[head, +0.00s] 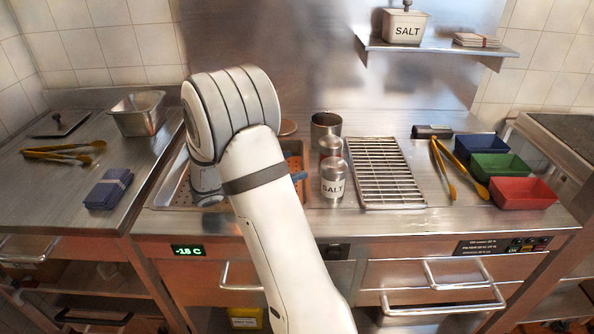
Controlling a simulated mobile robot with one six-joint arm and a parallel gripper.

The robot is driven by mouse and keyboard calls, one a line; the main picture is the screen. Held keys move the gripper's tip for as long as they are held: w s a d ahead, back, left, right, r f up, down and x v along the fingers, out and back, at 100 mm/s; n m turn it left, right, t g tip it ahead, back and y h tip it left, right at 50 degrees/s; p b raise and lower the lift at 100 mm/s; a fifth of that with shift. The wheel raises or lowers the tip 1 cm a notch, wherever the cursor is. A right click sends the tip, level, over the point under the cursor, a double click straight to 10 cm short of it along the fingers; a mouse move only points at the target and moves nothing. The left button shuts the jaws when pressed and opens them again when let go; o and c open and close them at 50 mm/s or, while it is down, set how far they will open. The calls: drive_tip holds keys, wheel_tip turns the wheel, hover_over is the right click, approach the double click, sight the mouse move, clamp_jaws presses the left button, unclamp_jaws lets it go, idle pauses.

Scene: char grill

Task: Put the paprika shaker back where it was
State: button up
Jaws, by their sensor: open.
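A metal shaker (330,146) stands upright on the counter just behind the salt shaker (334,180). The salt shaker hides its lower part and any label, so I cannot tell whether it is the paprika shaker. My gripper (300,176) is almost wholly hidden behind my white arm. Only a small dark blue part, apparently a fingertip, shows to the right of the arm. It is open and apart from the salt shaker, just left of it. Nothing shows held in it.
A steel cup (325,125) stands behind the shakers. A wire rack (383,172) lies right of them, then tongs (446,170) and blue, green and red bins (523,193). A perforated tray (172,190) lies partly behind my arm. Left are a folded cloth (108,189) and a steel pan (138,114).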

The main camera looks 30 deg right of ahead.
drive_tip(key=s+a+m+y, duration=0.1)
drive_tip(key=s+m+y, duration=0.1)
drive_tip(key=s, duration=0.2)
drive_tip(key=s+a+m+g+y, duration=0.1)
drive_tip(key=s+a+m+y, duration=0.1)
drive_tip(key=s+m+y, duration=0.1)
drive_tip(key=s+a+m+y, duration=0.1)
drive_tip(key=s+m+y, duration=0.1)
drive_tip(key=s, duration=0.3)
drive_tip(key=shift+s+a+r+g+y, duration=0.2)
drive_tip(key=shift+s+g+y, duration=0.15)
drive_tip(key=shift+y, duration=0.15)
drive_tip(key=s+a+m+t+y, duration=0.2)
drive_tip(key=s+a+m+y, duration=0.2)
drive_tip(key=a, duration=0.3)
drive_tip(key=s+a+m+t+y, duration=0.3)
drive_tip(key=a+m+y, duration=0.2)
drive_tip(key=a, duration=0.2)
drive_tip(key=shift+s+a+r+m+t+y, duration=0.15)
drive_tip(key=shift+s+m+t+y, duration=0.2)
drive_tip(key=shift+m+y, duration=0.05)
